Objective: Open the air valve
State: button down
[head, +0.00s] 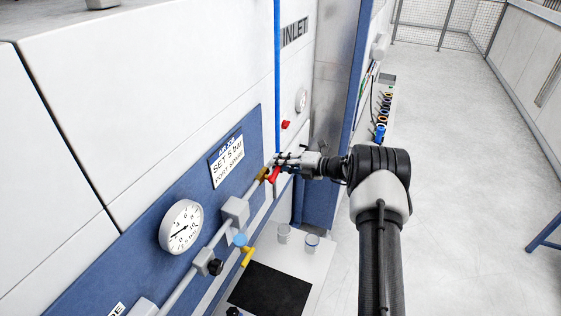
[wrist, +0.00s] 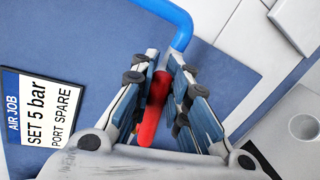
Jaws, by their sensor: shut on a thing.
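The air valve has a red lever handle (head: 273,175) beside a brass-coloured fitting (head: 262,174) on the pipe along the blue panel (head: 215,200). My gripper (head: 281,160) reaches it from the right in the head view. In the wrist view my gripper's two fingers (wrist: 162,78) stand on either side of the red handle (wrist: 152,112), shut on it. The handle's lower end sticks out toward the wrist camera. The fingertips hide part of the handle, and the valve body is hidden in the wrist view. A sign (wrist: 38,108) reads "AIR JOB, SET 5 bar, PORT SPARE".
A blue pipe (head: 277,80) rises just behind my gripper. A round gauge (head: 181,227), a grey block (head: 235,212), a black knob (head: 215,267) and a yellow handle (head: 247,257) lie along the panel. Cups (head: 312,242) stand on the bench below. Open floor (head: 460,150) lies right.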

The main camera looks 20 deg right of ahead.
jog(key=shift+d+f, duration=0.1)
jog(key=c, duration=1.7)
grip_release()
jog(key=shift+s, duration=0.15)
jog(key=shift+o, duration=0.8)
jog(key=v, duration=1.2)
jog(key=shift+c, duration=0.6)
